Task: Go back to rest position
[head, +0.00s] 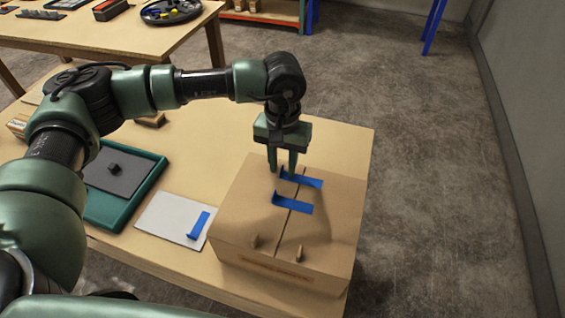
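My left gripper (283,168) points down over the closed cardboard box (240,215). Its two fingers are apart, with a gap between them, and seem to hold nothing. The fingertips are close to the far blue strip (305,180), which lies across the box's top seam; I cannot tell whether they touch it. A second blue strip (293,205) crosses the seam nearer to me. Each strip has one end turned up. My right gripper is not in view.
A white plate (165,216) with another blue strip (198,226) lies left of the box. A green tray (137,198) with a grey panel (121,176) is further left. Another table (120,37) stands behind. Open floor (430,170) lies to the right.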

